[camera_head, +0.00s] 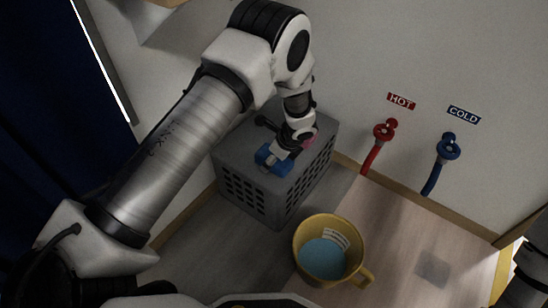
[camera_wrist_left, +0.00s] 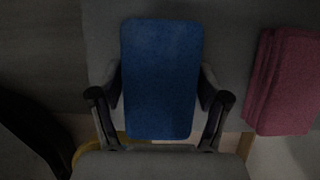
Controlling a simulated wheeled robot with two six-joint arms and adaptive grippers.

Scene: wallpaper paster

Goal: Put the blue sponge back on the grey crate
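The blue sponge (camera_head: 272,160) is at the near left part of the flat top of the grey crate (camera_head: 300,183). My left gripper (camera_head: 284,151) reaches down from above onto it. In the left wrist view the sponge (camera_wrist_left: 161,80) lies between the two black fingers of my left gripper (camera_wrist_left: 160,88), whose pads press against its two long sides. The crate top shows behind it; I cannot tell whether the sponge touches it. Of my right arm only a part shows at the right edge of the head view; its gripper is out of view.
A pink cloth or sponge (camera_wrist_left: 284,80) lies on the crate beside the blue one. A yellow bucket (camera_head: 329,248) with blue contents stands on the floor in front of the crate. A red hot tap (camera_head: 384,131) and a blue cold tap (camera_head: 447,149) are on the wall.

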